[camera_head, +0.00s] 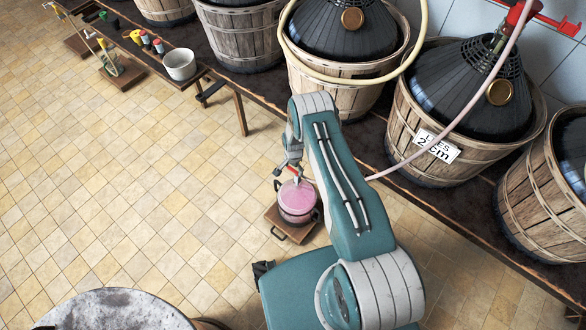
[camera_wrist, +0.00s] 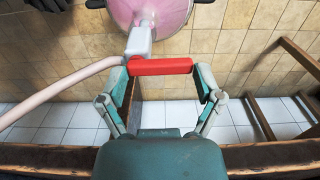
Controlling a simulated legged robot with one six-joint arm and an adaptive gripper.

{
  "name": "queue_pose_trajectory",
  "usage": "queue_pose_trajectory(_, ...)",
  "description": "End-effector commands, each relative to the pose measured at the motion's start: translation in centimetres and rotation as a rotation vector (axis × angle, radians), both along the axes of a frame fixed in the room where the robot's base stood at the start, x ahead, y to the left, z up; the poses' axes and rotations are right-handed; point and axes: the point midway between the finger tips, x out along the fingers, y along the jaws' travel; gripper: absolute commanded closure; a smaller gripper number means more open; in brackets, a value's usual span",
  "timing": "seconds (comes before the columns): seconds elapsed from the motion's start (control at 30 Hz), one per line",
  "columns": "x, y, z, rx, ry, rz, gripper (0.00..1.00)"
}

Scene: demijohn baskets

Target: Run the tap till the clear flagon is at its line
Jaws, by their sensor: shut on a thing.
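The clear flagon (camera_head: 297,201) stands on a small wooden stand on the floor and holds pink liquid; part of it shows at the top of the wrist view (camera_wrist: 168,12). I cannot make out its line or how the level compares with it. The tap has a pale body (camera_wrist: 139,40) and a red handle (camera_wrist: 160,66), above the flagon. My gripper (camera_wrist: 165,76) is shut on the red handle, with a finger at each end. In the head view my gripper (camera_head: 291,162) is small and partly hides the tap.
A pinkish hose (camera_head: 455,122) runs from the tap to a demijohn in a basket (camera_head: 408,135) labelled "LEES 2 cm" (camera_head: 437,146). More basketed demijohns line the dark bench (camera_head: 262,98). A white pot (camera_head: 180,64) stands at upper left. The tiled floor at left is mostly clear.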

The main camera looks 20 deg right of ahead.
Motion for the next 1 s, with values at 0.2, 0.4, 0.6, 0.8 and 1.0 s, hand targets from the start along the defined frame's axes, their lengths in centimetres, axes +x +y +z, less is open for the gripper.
queue_pose_trajectory(0.2,-0.37,0.05,-0.33,0.0,0.008,-0.03,0.64)
queue_pose_trajectory(0.4,-0.39,0.05,-0.33,0.0,0.008,-0.033,0.64)
queue_pose_trajectory(0.6,-0.41,0.06,-0.34,0.001,0.008,-0.033,0.03)
queue_pose_trajectory(0.8,-0.25,0.02,-0.17,0.0,0.005,-0.032,0.0)
queue_pose_trajectory(1.0,-0.14,-0.02,-0.03,0.0,0.003,-0.032,0.0)
